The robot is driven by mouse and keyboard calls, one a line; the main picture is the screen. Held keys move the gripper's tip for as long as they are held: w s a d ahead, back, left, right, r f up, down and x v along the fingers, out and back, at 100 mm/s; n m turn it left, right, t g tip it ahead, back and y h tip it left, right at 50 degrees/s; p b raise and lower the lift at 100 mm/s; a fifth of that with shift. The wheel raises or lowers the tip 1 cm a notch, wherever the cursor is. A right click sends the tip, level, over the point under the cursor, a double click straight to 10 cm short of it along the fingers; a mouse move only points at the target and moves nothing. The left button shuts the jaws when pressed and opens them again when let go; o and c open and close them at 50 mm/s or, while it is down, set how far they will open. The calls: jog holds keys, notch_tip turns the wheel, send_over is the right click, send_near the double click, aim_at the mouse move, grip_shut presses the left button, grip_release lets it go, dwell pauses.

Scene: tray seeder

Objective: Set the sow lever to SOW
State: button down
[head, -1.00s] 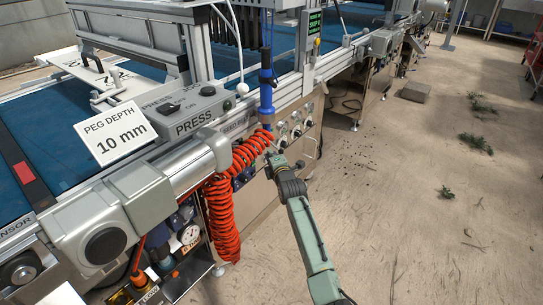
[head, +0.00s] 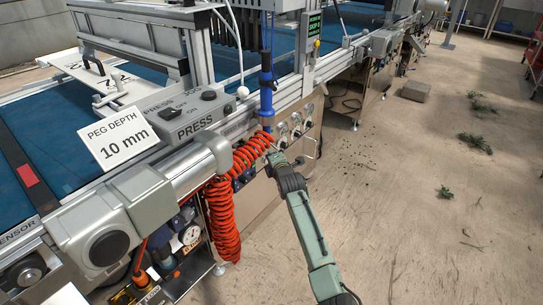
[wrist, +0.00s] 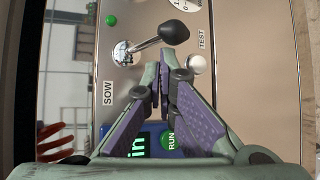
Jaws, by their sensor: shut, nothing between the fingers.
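In the wrist view, the sow lever has a chrome stem and a black knob (wrist: 174,31). Its base is by the left of the panel, and the knob points right, to the side of the TEST label (wrist: 202,40). The SOW label (wrist: 107,93) is lower left of the lever base. My gripper (wrist: 160,90) is shut and empty, its fingertips below the stem and knob in the picture. I cannot tell whether they touch the lever. In the head view my gripper (head: 273,152) is at the machine's side panel, and the lever is too small to make out.
A white ball knob (wrist: 197,64) is close right of my fingertips. A green RUN button (wrist: 170,143) and a display lie partly behind my fingers. A coiled orange hose (head: 224,220) hangs left of my arm. The floor (head: 410,220) to the right is open.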

jog(key=shift+r+n+g+h+p, duration=0.3)
jog(key=shift+r+p, duration=0.15)
jog(key=shift+p, duration=0.25)
jog(key=r+g+p, duration=0.1)
jog(key=p, duration=0.1)
jog(key=r+n+g+h+p, duration=0.1)
jog(key=p, duration=0.1)
jog(key=shift+d+h, duration=0.2)
jog(key=shift+h, duration=0.1)
jog(key=shift+a+r+p, duration=0.15)
jog(key=shift+r+p, duration=0.3)
jog(key=shift+p, duration=0.05)
dwell(1.6)
jog(key=shift+r+p, duration=0.55)
jog(key=shift+r, duration=0.2)
jog(key=shift+s, duration=0.1)
